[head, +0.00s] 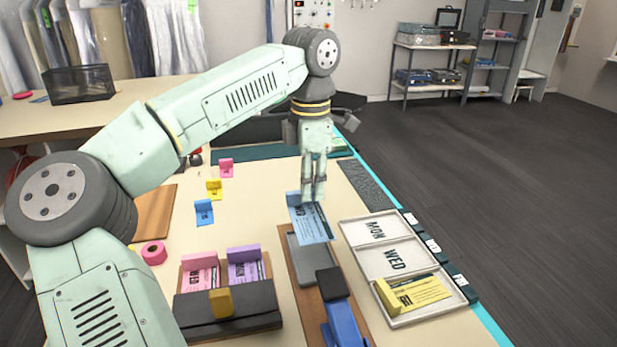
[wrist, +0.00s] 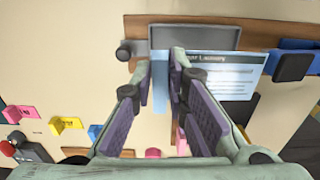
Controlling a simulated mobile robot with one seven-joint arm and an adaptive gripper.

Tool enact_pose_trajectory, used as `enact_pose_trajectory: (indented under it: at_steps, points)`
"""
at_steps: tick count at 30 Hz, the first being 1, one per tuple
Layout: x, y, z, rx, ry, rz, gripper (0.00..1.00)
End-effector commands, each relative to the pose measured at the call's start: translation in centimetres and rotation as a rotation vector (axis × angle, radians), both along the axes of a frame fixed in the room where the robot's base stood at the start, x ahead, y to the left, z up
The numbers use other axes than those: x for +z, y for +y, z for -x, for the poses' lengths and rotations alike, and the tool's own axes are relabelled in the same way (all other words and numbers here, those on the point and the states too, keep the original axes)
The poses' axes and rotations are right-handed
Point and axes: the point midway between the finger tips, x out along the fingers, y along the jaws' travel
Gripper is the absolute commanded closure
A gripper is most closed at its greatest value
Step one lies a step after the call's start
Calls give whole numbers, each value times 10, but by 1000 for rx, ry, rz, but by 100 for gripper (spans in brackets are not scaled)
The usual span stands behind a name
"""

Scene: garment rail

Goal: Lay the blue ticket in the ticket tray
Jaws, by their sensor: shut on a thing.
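My gripper (head: 313,198) is shut on the tab of the blue ticket (head: 314,224) and holds it over the work table. In the wrist view the fingers (wrist: 167,75) pinch the blue tab, and the printed blue sheet (wrist: 230,76) extends to the right. The white ticket tray (head: 372,262) lies to the right of the gripper, with compartments in a row. The far one reads MON and the middle one WED; both look empty. A yellow ticket (head: 420,291) with a tab lies in the near compartment.
A grey shallow plate (head: 304,264) on a wooden board sits just below the ticket. A blue stapler-like tool (head: 344,314) stands nearer. A dark holder (head: 228,308) with pink and purple tickets is at left. Small pink, yellow and blue tabs and a pink tape roll (head: 154,252) lie further left.

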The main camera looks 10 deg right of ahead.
Motion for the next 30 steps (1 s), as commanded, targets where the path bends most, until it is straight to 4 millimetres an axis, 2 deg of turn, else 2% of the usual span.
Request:
enact_pose_trajectory:
  at_steps: [8,18,24,30]
  points:
    - [-22,0,1,-1,2,0,97]
    - [-60,0,1,0,1,1,97]
    - [-75,0,0,0,0,-1,97]
    - [-79,0,0,0,0,-1,97]
